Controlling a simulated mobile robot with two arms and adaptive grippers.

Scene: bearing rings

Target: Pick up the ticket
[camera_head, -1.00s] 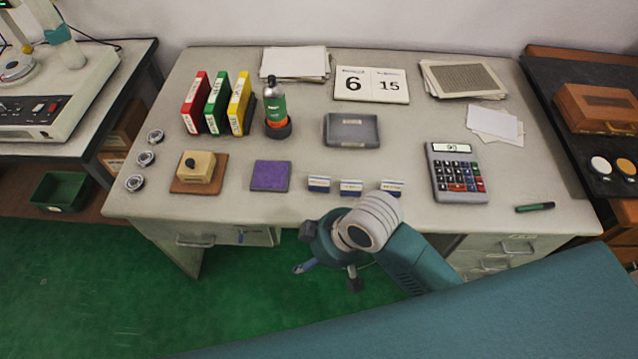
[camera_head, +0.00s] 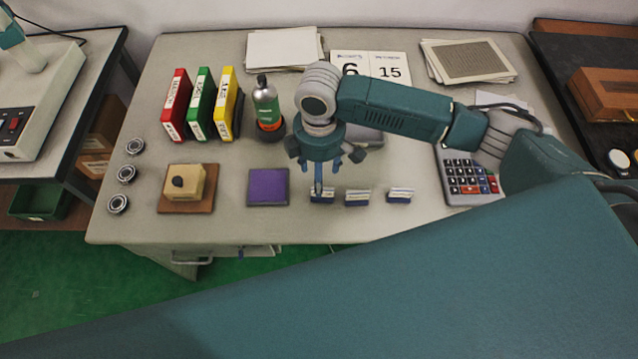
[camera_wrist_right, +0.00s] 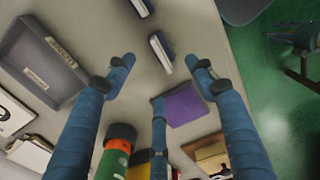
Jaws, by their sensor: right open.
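Three small white-and-blue ticket-like pieces stand in a row near the desk's front edge: a left one (camera_head: 322,197), a middle one (camera_head: 357,197) and a right one (camera_head: 399,196). Which is the ticket I cannot tell. My right gripper (camera_head: 320,180) is open and empty, above the left piece and partly covering it. In the right wrist view, one piece (camera_wrist_right: 160,52) lies between the spread fingers (camera_wrist_right: 160,82) and another (camera_wrist_right: 142,8) is at the top edge. A teal jointed part (camera_wrist_right: 293,36) over the floor may be my left gripper; its fingers are unclear.
A purple pad (camera_head: 268,187) and a yellow block on a brown base (camera_head: 186,188) lie left of the pieces. A bottle (camera_head: 267,108) and binders (camera_head: 199,103) stand behind. A grey tray (camera_wrist_right: 42,62) and a calculator (camera_head: 468,180) are right.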

